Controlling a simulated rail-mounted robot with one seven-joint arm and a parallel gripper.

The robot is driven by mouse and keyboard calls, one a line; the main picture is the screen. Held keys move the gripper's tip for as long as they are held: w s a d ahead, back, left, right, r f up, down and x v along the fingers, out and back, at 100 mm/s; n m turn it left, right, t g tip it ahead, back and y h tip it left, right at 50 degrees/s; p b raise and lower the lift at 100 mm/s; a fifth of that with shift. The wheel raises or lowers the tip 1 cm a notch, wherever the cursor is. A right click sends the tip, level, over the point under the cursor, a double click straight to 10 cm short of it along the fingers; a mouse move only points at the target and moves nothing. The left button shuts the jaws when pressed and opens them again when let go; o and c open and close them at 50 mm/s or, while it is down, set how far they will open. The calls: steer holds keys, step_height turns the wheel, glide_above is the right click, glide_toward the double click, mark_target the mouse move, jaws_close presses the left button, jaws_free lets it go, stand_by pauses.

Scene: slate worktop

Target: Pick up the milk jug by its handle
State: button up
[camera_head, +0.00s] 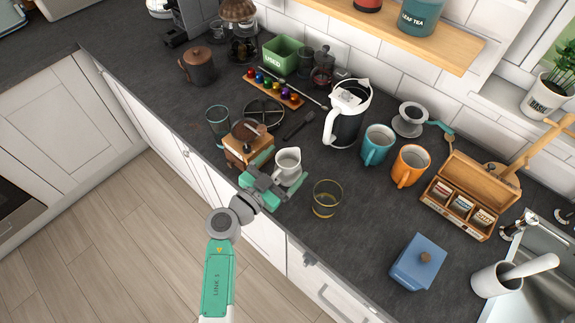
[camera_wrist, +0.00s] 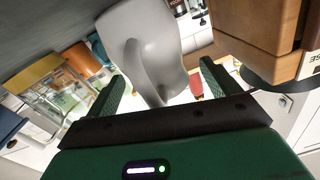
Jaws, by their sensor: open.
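The white milk jug (camera_head: 289,164) stands on the dark worktop near its front edge, beside the wooden coffee grinder. My gripper (camera_head: 270,180) is at the near side of the jug and partly covers its lower front. In the wrist view the jug (camera_wrist: 172,38) appears upside down, in front of my open gripper (camera_wrist: 157,90). Its handle points toward me and lies in the gap between the two green fingers. The fingers stand apart on either side of the handle, with no clear contact. The jug's far side is hidden.
The wooden grinder (camera_head: 250,142) is close on the left of the jug; it also shows in the wrist view (camera_wrist: 248,32). A clear glass (camera_head: 327,198) stands to the right. A white kettle (camera_head: 346,118) and teal mug (camera_head: 377,146) stand behind. The worktop around the blue box (camera_head: 417,262) is mostly clear.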

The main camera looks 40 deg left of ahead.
steer(key=c, duration=1.1)
steer(key=shift+r, duration=0.1)
steer(key=shift+c, duration=0.2)
steer(key=shift+r, duration=0.3)
steer(key=shift+c, duration=1.1)
steer(key=r, duration=0.2)
steer(key=shift+s+d+r+b, duration=0.1)
steer(key=shift+s+r+b, duration=0.2)
steer(key=shift+s, duration=0.1)
steer(key=shift+c, duration=0.8)
steer(key=s+d+r+b, duration=0.1)
steer(key=s+d+b, duration=0.1)
steer(key=s, duration=1.3)
steer(key=shift+d+r+b, duration=0.3)
steer(key=shift+d+b, duration=0.1)
steer(key=shift+d, duration=0.25)
